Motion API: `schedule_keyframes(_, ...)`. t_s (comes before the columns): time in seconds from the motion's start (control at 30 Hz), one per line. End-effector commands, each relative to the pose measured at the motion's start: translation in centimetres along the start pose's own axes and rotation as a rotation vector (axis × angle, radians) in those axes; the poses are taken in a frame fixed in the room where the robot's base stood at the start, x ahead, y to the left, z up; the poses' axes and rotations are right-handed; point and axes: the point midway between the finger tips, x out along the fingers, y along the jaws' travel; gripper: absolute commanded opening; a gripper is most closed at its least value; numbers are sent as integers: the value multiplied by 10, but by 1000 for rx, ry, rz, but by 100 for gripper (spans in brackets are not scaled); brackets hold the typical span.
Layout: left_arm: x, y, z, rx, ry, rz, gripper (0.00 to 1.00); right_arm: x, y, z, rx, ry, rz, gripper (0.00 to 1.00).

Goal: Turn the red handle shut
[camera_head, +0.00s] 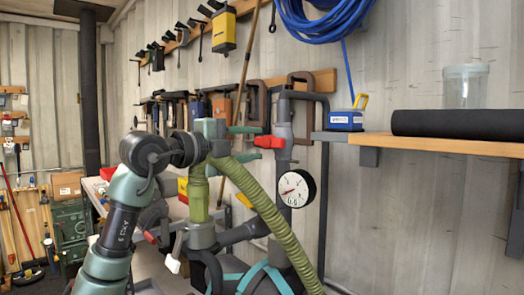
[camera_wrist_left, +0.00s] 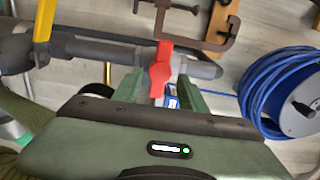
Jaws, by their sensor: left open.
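The red handle (camera_head: 268,142) sits on a grey valve on an upright grey pipe (camera_head: 284,120), above a round white gauge (camera_head: 296,188). In the head view the handle points left toward my left gripper (camera_head: 253,144). My left gripper is open, with its green fingers above and below the handle's near end. In the left wrist view the red handle (camera_wrist_left: 160,68) runs in between the two fingers of the gripper (camera_wrist_left: 160,86). I cannot tell whether either finger touches it. My right gripper is not in view.
A wooden shelf (camera_head: 440,146) to the right holds a black roll (camera_head: 460,124), a clear jar (camera_head: 465,86) and a blue box (camera_head: 345,121). A green hose (camera_head: 262,205) hangs in front of the pipes. Clamps and tools hang on the wall behind.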

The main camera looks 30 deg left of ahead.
Motion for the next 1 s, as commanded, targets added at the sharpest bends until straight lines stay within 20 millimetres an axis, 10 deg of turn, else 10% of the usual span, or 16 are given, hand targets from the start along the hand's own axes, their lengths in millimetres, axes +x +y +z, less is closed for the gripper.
schedule_keyframes(0.3, -35, 1, 0, 0, 1, 0, 42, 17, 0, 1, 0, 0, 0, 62)
schedule_keyframes(1.0, -36, 0, 0, 0, 1, 0, 42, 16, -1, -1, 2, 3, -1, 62)
